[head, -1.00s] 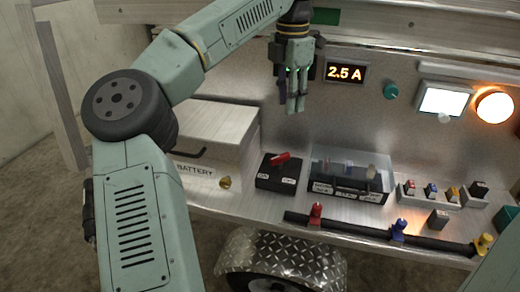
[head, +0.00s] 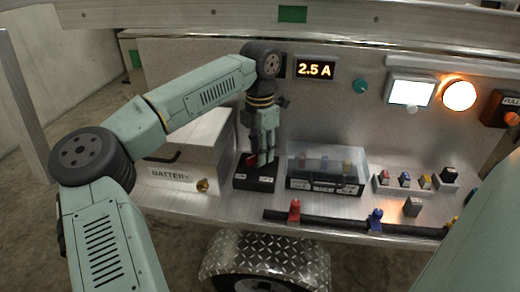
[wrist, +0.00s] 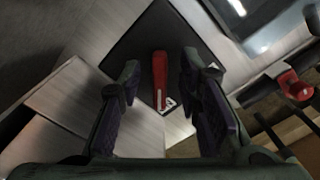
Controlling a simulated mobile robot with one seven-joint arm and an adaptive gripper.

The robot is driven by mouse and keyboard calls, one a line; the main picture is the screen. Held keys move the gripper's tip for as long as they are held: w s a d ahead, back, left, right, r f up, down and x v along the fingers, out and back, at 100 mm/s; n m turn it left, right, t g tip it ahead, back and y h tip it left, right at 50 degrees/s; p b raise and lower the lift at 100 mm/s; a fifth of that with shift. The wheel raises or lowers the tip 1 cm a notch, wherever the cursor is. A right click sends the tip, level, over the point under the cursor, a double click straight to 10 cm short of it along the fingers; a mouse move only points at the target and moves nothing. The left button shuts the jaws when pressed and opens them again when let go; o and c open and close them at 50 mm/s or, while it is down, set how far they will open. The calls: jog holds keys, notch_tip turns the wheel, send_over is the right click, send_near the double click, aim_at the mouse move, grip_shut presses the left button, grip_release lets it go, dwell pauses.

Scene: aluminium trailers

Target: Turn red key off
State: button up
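The red key (wrist: 159,82) is a red lever on a black switch box (head: 252,182) with white labels, on the trailer shelf between the battery box and a clear-lidded case. In the wrist view the red key lies between the two fingers of my gripper (wrist: 155,92), with a gap on each side. The box's dark top also shows there (wrist: 140,40). In the head view my gripper (head: 262,160) points down over the box and hides most of the key; a bit of red shows at its left. My gripper is open and does not visibly touch the key.
A battery box (head: 180,177) stands left of the switch box. The clear-lidded case (head: 327,172) stands close on the right. A black bar (head: 335,220) with coloured clamps runs along the front edge. A lit display (head: 314,68) reads 2.5 A; an orange lamp (head: 459,95) glows.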

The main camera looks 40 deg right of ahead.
jog(key=shift+c, duration=0.4)
grip_shut()
